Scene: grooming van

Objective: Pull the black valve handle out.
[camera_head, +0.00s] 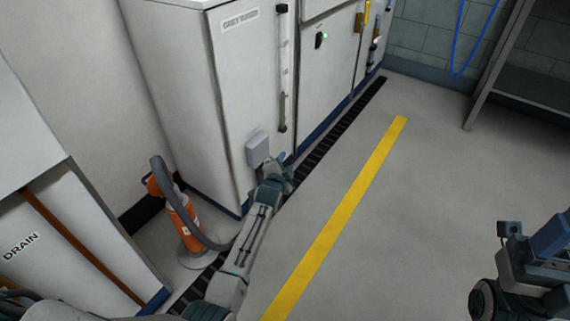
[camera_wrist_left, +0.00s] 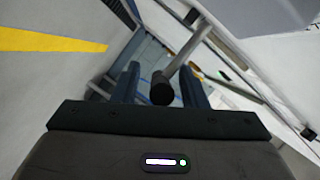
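The black valve handle (camera_wrist_left: 161,91) shows in the left wrist view as a dark round end on a grey rod (camera_wrist_left: 187,50). It appears between the two fingers of my left gripper (camera_wrist_left: 164,84), with a visible gap on each side. The gripper is open, and I see no finger pressing on the handle. In the head view my left gripper (camera_head: 284,165) is low at the front of the grey water cabinet (camera_head: 195,80), beside a grey box (camera_head: 258,149). The handle cannot be made out there. My right gripper (camera_head: 535,262) is at the right edge, its fingers unclear.
An orange canister (camera_head: 184,222) with a grey hose stands left of my left arm. A drain cabinet (camera_head: 60,240) is at lower left. A dark floor grate (camera_head: 335,125) runs along the cabinets. The floor around the yellow stripe (camera_head: 345,210) is clear. A shelf (camera_head: 530,85) stands at upper right.

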